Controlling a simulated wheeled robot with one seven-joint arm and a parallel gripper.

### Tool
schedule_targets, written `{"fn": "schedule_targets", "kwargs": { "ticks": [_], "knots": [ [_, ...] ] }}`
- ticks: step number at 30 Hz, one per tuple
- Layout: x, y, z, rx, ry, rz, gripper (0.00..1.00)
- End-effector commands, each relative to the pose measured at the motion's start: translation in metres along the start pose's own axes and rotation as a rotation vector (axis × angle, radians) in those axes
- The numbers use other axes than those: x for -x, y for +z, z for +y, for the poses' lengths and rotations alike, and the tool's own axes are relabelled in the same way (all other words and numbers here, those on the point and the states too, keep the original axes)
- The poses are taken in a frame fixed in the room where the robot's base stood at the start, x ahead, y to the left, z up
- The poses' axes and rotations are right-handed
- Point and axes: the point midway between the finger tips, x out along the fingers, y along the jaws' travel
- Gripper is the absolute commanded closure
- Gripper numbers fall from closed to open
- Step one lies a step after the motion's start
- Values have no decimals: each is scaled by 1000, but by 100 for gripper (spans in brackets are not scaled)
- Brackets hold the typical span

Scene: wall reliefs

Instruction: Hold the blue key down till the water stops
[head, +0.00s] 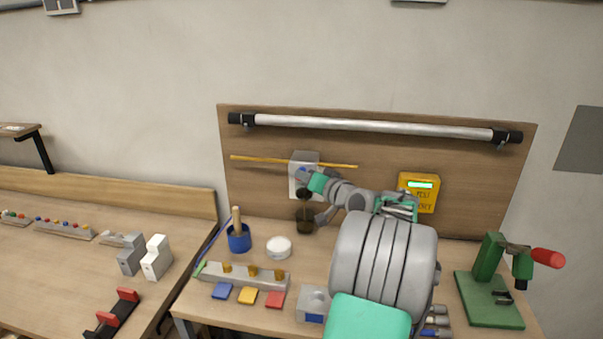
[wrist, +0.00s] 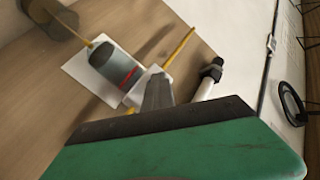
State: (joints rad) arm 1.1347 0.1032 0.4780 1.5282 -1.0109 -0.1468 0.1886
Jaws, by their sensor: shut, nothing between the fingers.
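A pale dispenser plate (head: 296,187) is fixed to the wooden wall board. The small blue key (head: 302,172) shows on it just left of my gripper (head: 311,178). In the wrist view my gripper (wrist: 158,90) is shut and empty, its tip at the plate (wrist: 85,82); the key is hidden there, and I cannot tell whether it is pressed. A dark spout (head: 303,193) sits over a brown cup (head: 305,221). In the wrist view, a thin amber streak (wrist: 86,41) runs between the grey spout body (wrist: 116,65) and the cup (wrist: 48,14), like a stream.
A yellow rod (head: 250,159) crosses the board near the plate, below a silver bar (head: 370,126). A yellow box (head: 418,191) with a lit display hangs right. A blue pot (head: 239,240), a white round container (head: 279,247) and a green press (head: 489,300) stand on the bench.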

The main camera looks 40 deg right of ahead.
Motion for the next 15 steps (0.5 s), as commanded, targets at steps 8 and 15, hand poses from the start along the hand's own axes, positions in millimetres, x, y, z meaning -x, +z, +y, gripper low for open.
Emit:
{"fn": "schedule_targets", "kwargs": {
  "ticks": [8,15],
  "knots": [
    [2,2,0,0,1,1,100],
    [10,9,-7,1,1,1,100]
  ]
}}
